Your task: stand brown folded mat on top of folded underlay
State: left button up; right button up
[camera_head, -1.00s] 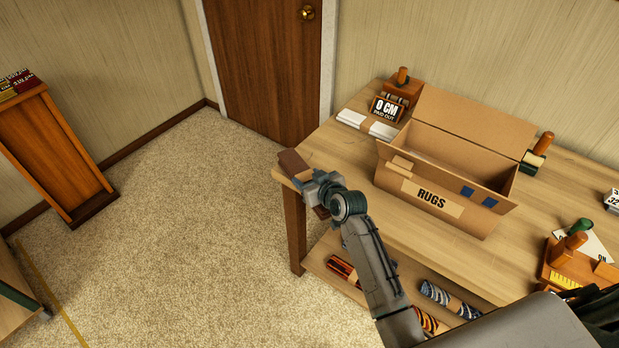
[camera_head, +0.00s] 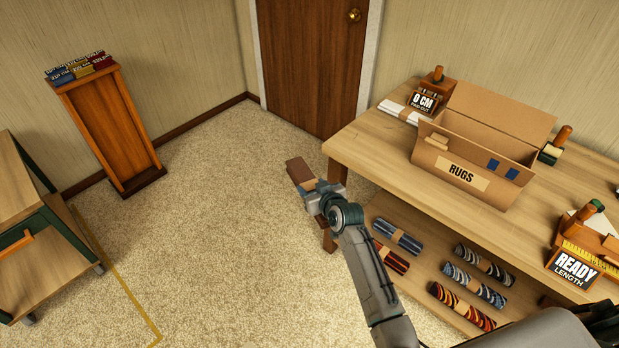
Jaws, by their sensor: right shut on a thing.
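My right gripper (camera_head: 318,192) is shut on the brown folded mat (camera_head: 299,171), which sticks out beyond the fingers. The gripper hides part of the mat. Gripper and mat show just left of the near left corner of the wooden table, over the carpet in the picture. A flat white folded piece, perhaps the folded underlay (camera_head: 403,111), lies on the table (camera_head: 383,150) near its back left edge, left of the box. My left gripper is not in view.
An open cardboard box marked RUGS (camera_head: 462,172) stands on the table. A sign reading 0 CM (camera_head: 424,101) stands behind the white piece. Rolled rugs (camera_head: 461,306) lie on the lower shelf. A wooden stand (camera_head: 112,127) and a green-legged bench (camera_head: 20,190) are at left. Carpet between is clear.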

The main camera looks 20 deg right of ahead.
jog(key=shift+a, duration=0.15)
jog(key=shift+s+a+r, duration=0.1)
jog(key=shift+a, duration=0.05)
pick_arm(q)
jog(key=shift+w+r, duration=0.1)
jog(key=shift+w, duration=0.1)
pick_arm(e)
jog(key=s+d+r+m+h, duration=0.1)
jog(key=s+r+m+h, duration=0.1)
jog(key=s+r, duration=1.1)
notch_tip(320, 180, up, 5)
jog(key=shift+s+d+r, duration=0.2)
jog(key=shift+d, duration=0.05)
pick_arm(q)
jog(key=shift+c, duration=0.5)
